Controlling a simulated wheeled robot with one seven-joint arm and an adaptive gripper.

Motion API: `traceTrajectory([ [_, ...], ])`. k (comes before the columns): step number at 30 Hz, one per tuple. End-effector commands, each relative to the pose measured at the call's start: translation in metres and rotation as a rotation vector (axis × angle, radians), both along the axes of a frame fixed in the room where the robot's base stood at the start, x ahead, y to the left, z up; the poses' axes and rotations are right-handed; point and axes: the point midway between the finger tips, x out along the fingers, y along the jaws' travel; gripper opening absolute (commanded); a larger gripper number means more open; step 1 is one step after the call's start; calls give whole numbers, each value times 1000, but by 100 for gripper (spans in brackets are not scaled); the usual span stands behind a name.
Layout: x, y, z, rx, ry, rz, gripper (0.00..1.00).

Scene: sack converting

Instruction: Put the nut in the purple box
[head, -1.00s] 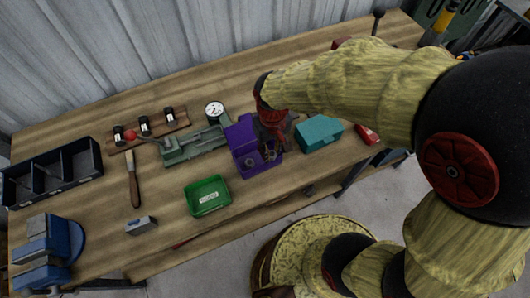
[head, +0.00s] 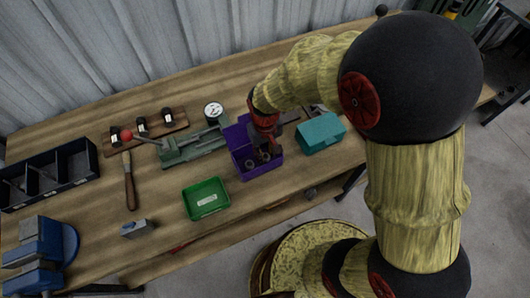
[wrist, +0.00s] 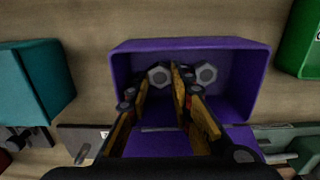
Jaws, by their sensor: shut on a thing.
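The purple box (head: 262,173) stands open on the workbench, and it fills the middle of the wrist view (wrist: 245,88). My gripper (head: 264,149) reaches down into the box. In the wrist view my gripper (wrist: 162,80) has its fingertips on either side of a grey nut (wrist: 160,75) and is shut on it. The nut is inside the box outline; I cannot tell whether it touches the floor. A second grey nut (wrist: 205,73) lies in the box, just right of the right fingertip. My fingers hide part of the box floor.
A teal box (head: 321,133) stands close on the right and a green bin (head: 207,198) at the front left. A grey-green fixture (head: 190,147) with a dial gauge (head: 213,110) is behind left. A file (head: 129,182), black tray (head: 48,174) and blue vise (head: 38,243) are farther left.

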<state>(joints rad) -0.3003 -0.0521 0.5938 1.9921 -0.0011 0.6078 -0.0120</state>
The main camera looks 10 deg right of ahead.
Motion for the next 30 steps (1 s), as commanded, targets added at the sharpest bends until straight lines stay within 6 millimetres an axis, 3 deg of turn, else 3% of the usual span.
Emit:
traceTrajectory([
  [4, 0, 0, -3, 0, 0, 0, 0],
  [5, 0, 0, -4, 0, 0, 0, 23],
  [9, 0, 0, -3, 0, 0, 0, 30],
  [20, 0, 0, 2, 0, 0, 0, 30],
  [23, 1, 0, 14, 1, -3, 0, 30],
  [30, 1, 0, 64, 1, -4, 0, 30],
])
